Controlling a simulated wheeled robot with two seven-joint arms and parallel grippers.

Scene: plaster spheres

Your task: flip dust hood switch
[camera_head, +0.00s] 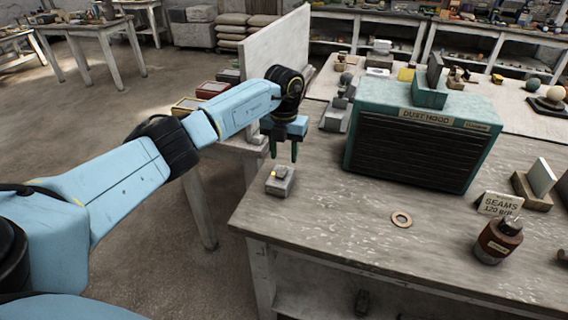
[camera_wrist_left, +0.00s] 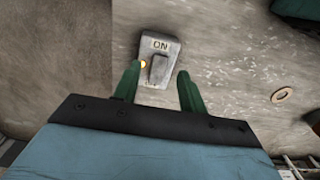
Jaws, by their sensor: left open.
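The dust hood switch (camera_head: 281,180) is a small grey box near the left corner of the table, with a yellow lamp on it. In the left wrist view the switch (camera_wrist_left: 158,45) shows an "ON" label, a rocker and a glowing lamp. My left gripper (camera_head: 284,158) is above the switch, its green fingers pointing down. In the left wrist view its open fingers (camera_wrist_left: 157,88) stand on either side of the rocker's lower end; I cannot tell whether they touch the box. The green dust hood (camera_head: 425,110) stands behind on the table. My right gripper is not in view.
A white upright panel (camera_head: 275,48) stands behind my left arm. The tabletop (camera_head: 330,225) in front of the switch is clear.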

